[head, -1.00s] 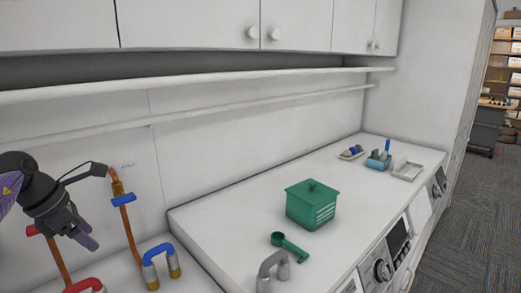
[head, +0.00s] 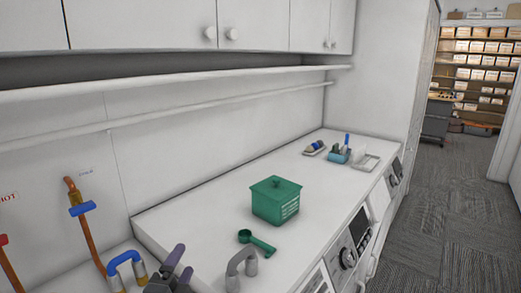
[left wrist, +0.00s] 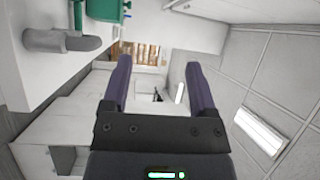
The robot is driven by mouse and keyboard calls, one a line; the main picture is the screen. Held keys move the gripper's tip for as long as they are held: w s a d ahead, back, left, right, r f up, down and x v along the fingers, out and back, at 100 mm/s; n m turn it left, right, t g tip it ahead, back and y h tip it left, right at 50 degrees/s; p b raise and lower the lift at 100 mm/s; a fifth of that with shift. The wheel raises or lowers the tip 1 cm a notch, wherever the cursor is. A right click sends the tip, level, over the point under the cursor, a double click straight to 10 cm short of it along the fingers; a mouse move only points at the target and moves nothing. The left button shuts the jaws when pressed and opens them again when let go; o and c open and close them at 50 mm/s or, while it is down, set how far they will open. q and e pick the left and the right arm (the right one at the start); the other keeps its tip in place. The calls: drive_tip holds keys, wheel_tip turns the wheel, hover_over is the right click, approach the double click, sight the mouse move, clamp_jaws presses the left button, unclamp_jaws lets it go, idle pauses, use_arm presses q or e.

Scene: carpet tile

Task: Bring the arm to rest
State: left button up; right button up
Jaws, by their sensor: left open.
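My left gripper (head: 178,268) is at the bottom of the head view, in front of the near left part of the counter. Its two purple-grey fingers are apart and nothing is between them. In the left wrist view the same fingers (left wrist: 158,85) stand open, with only the distant room showing between them. My right gripper is not in view.
The white counter (head: 200,225) holds a green lidded box (head: 275,203), a green scoop (head: 257,243) and a grey handle (head: 240,268). Pipes with a blue valve (head: 82,208) are at left. Small items and a white tray (head: 366,162) stand at the far end. Carpet at right is clear.

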use_arm(q)
drive_tip(key=s+a+f+n+g+y, duration=0.2)
drive_tip(key=s+f+n+g+y, duration=0.3)
drive_tip(key=s+f+n+g, duration=0.55)
drive_tip(key=s+d+f+n+g+h, duration=0.1)
drive_tip(key=s+f+n+g, duration=0.15)
drive_tip(key=s, duration=0.55)
drive_tip(key=s+d+f+n+g+h, duration=0.1)
drive_tip(key=s+f+n+g, duration=0.2)
drive_tip(key=s, duration=0.4)
drive_tip(key=s+f+g+b, duration=0.1)
drive_tip(key=s+f+b, duration=0.25)
drive_tip(key=f, duration=1.05)
drive_tip(key=s+f+b, duration=0.2)
drive_tip(key=f+b, duration=0.2)
drive_tip(key=f, duration=1.1)
drive_tip(key=s+a+f+g+b, duration=0.1)
drive_tip(key=s+a+f+b, duration=0.2)
drive_tip(key=s+f, duration=0.8)
drive_tip(key=shift+s+a+f+b, duration=0.25)
drive_tip(key=shift+f+b, duration=0.25)
drive_tip(key=shift+b, duration=0.35)
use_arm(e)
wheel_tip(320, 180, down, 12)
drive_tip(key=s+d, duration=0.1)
use_arm(q)
drive_tip(key=shift+s, duration=0.1)
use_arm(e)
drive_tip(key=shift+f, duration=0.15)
